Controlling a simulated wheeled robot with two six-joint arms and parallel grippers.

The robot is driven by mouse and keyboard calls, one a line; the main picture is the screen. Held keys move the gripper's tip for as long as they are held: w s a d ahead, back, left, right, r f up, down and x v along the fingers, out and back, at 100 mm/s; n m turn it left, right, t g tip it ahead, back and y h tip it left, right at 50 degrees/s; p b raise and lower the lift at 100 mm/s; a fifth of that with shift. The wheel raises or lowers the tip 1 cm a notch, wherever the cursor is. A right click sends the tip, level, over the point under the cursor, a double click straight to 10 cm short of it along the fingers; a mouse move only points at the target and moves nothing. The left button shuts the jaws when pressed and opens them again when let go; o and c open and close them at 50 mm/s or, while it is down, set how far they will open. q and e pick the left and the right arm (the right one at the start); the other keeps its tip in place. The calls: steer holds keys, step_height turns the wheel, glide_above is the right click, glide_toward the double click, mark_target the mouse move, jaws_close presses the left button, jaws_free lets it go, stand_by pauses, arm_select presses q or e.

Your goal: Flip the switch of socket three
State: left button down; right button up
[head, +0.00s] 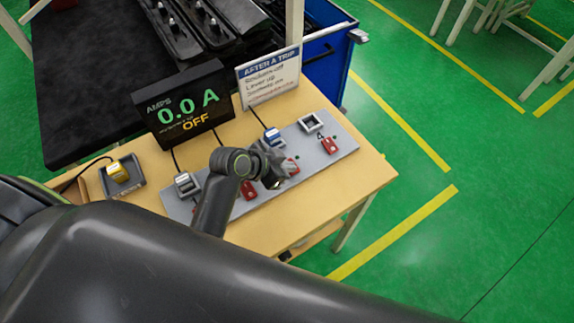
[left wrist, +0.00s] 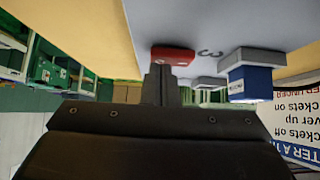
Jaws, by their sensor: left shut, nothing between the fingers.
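A grey socket strip (head: 345,150) lies on the wooden table with red switches along its front edge. The number 3 shows beside a red switch (left wrist: 172,55) in the left wrist view. In the head view this switch (head: 292,166) is partly covered by my gripper. A blue plug (head: 272,137) sits in the socket behind it, and it also shows in the left wrist view (left wrist: 250,82). My left gripper (head: 272,180) is shut and empty. Its fingertips (left wrist: 160,75) are right by switch three; I cannot tell whether they touch. My right gripper is not in view.
A display (head: 182,105) reads 0.0 A and OFF. A sign (head: 268,75) stands beside it. A yellow device (head: 118,172) lies left.

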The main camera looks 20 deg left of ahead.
arm_select(q)
steer(key=shift+f, duration=0.3)
steer(key=shift+s+d+r, duration=0.1)
steer(key=shift+s+r, duration=0.05)
steer(key=shift+w+a+r+p, duration=0.2)
steer(key=shift+w+a+p, duration=0.1)
steer(key=shift+w+a, duration=0.3)
